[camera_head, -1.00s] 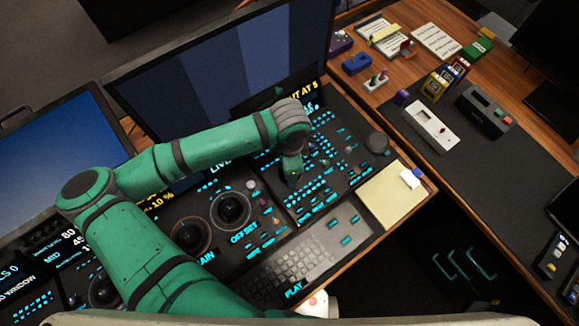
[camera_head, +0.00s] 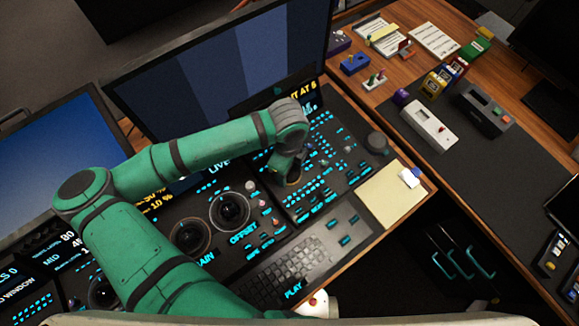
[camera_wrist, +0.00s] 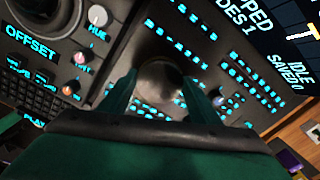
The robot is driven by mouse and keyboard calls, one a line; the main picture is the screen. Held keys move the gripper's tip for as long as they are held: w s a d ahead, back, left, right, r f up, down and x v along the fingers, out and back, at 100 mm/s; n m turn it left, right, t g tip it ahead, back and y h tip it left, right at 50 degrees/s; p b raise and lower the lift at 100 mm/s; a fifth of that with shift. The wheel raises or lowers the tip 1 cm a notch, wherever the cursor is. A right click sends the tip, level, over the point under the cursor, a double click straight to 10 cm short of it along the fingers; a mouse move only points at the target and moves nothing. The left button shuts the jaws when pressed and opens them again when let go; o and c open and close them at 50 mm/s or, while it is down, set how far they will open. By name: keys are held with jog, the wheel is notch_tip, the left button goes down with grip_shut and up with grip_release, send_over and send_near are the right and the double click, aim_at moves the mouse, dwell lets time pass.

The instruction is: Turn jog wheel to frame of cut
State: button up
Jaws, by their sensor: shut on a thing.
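My gripper (camera_head: 289,181) reaches down onto the right section of the black panel in the head view. In the wrist view my gripper (camera_wrist: 160,88) has one finger on each side of a dark round wheel (camera_wrist: 160,76), apparently the jog wheel, and is shut on it. The fingers and wrist hide this wheel in the head view. A display strip above the panel (camera_head: 300,92) shows yellow text ending "UT AT 5", partly covered by my arm. Any mark on the wheel is too dark to read.
Lit cyan keys surround the wheel. A larger dark knob (camera_head: 376,142) stands at the panel's right. A white HUE knob (camera_wrist: 97,16) and small coloured knobs lie left in the wrist view. Two trackballs (camera_head: 229,209) sit left of my gripper. A yellow pad (camera_head: 388,198) lies right.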

jog(key=shift+w, duration=0.1)
dwell(0.3)
jog(key=o, duration=1)
jog(key=shift+o, duration=0.2)
jog(key=shift+r, duration=0.15)
notch_tip(320, 180, up, 11)
jog(key=shift+f, duration=0.2)
jog(key=shift+d, duration=0.1)
